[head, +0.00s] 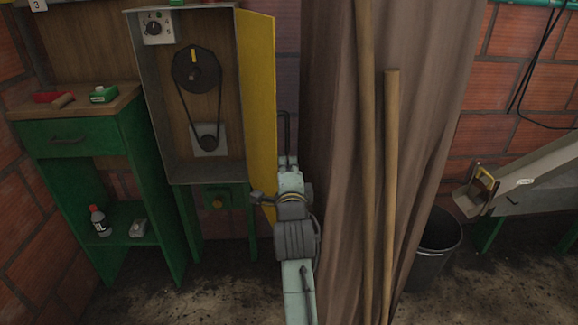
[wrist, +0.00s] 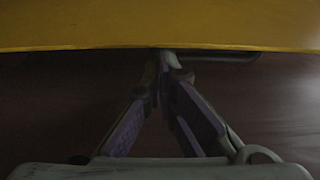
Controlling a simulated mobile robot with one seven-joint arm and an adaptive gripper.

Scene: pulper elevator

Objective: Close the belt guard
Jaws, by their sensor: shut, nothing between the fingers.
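The belt guard is a yellow door (head: 259,100) on the right side of a grey housing (head: 180,176). It stands wide open, swung outward. The black belt (head: 187,108) and its two pulleys are exposed inside. A dark bar, seemingly the guard's handle (head: 288,130), sticks out on the door's right side. In the wrist view the yellow panel (wrist: 160,25) fills the top. My gripper (wrist: 165,60) is shut and empty, its fingertips close to the panel's edge beside the dark bar (wrist: 225,56). I cannot tell if they touch. The fingers are not clearly visible in the head view.
A brown curtain (head: 335,150) and two wooden poles (head: 390,150) stand close to the right of my arm. A green bench (head: 75,140) is left of the housing. A dark bin (head: 435,245) and a grey chute (head: 545,180) stand at the right.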

